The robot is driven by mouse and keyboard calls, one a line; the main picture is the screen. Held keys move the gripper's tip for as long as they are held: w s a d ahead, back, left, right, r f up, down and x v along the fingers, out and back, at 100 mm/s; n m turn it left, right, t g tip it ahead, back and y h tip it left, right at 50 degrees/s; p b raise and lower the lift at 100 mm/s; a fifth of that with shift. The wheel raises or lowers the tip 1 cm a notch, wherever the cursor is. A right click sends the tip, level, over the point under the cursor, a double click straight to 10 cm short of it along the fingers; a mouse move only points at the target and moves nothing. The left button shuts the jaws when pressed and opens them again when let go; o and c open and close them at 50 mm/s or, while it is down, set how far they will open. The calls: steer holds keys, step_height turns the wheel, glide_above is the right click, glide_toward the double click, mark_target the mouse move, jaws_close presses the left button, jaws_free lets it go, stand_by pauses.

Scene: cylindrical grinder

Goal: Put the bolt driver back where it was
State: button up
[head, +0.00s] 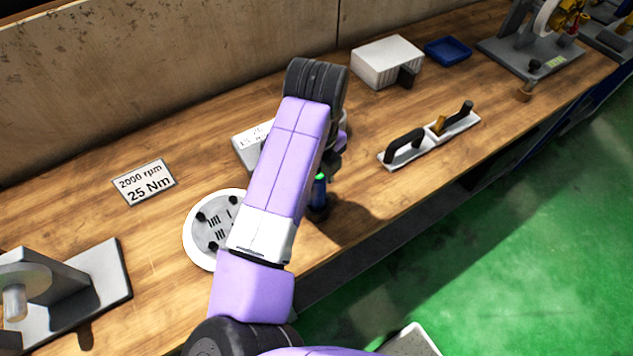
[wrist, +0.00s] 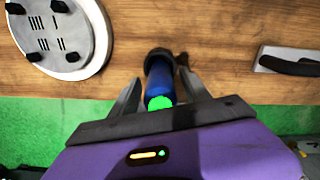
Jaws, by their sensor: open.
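The bolt driver (wrist: 159,80) has a blue body, a green end and a dark lower end. In the wrist view it stands between the two fingers of my gripper (wrist: 158,77), with a gap visible on the finger sides. My gripper is open around it. In the head view the blue driver (head: 318,193) shows partly beside my purple arm, near the front edge of the wooden bench (head: 350,215). It seems to stand upright on the bench. My arm hides most of the gripper there, and I cannot tell whether a holder is beneath the driver.
A round plate (head: 193,245) with black bolts lies left of my arm, near a "2000 rpm 25 Nm" sign (head: 144,183). Another labelled block (head: 252,147) is partly hidden. A black-handled tool on a white base (head: 395,158) lies right. White box (head: 385,60) and blue tray (head: 448,50) stand behind.

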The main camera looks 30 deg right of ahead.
step_height(320, 180, up, 12)
steer(key=shift+f+b, duration=0.2)
steer(key=shift+b, duration=0.1)
